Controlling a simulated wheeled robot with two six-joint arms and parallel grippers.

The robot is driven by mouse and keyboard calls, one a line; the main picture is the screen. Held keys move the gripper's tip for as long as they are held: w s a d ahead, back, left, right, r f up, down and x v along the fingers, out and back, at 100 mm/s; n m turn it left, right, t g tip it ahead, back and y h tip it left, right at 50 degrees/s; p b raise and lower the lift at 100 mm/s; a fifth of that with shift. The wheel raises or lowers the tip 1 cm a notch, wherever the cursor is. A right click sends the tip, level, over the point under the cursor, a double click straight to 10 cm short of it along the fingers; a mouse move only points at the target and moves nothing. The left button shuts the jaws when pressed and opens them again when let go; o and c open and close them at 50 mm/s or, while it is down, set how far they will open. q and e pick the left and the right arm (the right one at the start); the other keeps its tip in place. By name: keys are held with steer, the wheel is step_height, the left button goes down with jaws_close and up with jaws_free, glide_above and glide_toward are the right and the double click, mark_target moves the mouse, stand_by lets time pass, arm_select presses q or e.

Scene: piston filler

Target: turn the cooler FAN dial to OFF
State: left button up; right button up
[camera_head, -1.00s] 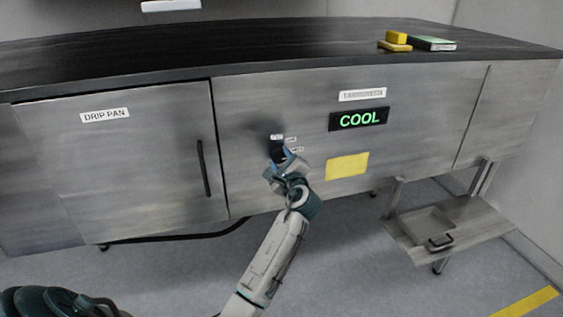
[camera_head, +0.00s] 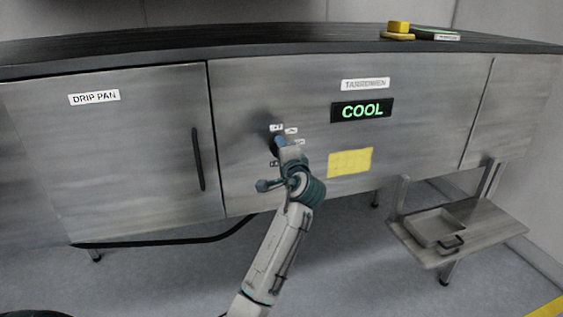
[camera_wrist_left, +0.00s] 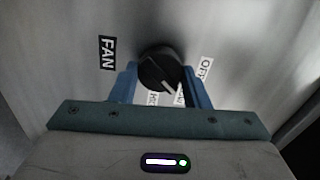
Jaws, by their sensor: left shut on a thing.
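The FAN dial (camera_wrist_left: 160,68) is a round black knob with a white pointer line. In the left wrist view the pointer slants down and right, towards a partly hidden label (camera_wrist_left: 180,95) and not at the OFF label (camera_wrist_left: 205,68) at the upper right. The FAN label (camera_wrist_left: 107,52) is to the left. My left gripper (camera_wrist_left: 161,84) is shut on the dial, one blue finger on each side. In the head view my left gripper (camera_head: 280,145) is against the panel and mostly covers the dial. My right gripper is not in view.
A green COOL display (camera_head: 362,111) and a yellow note (camera_head: 350,162) are right of the dial. The DRIP PAN door with its black handle (camera_head: 198,160) is to the left. A low shelf (camera_head: 480,232) holds a tray (camera_head: 432,228) at the right.

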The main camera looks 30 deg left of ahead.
arm_select(q)
steer(key=n+b, duration=0.7)
steer(key=shift+f+n, duration=0.1)
steer(key=shift+n, duration=0.3)
stand_by(0.4)
steer(key=o, duration=1)
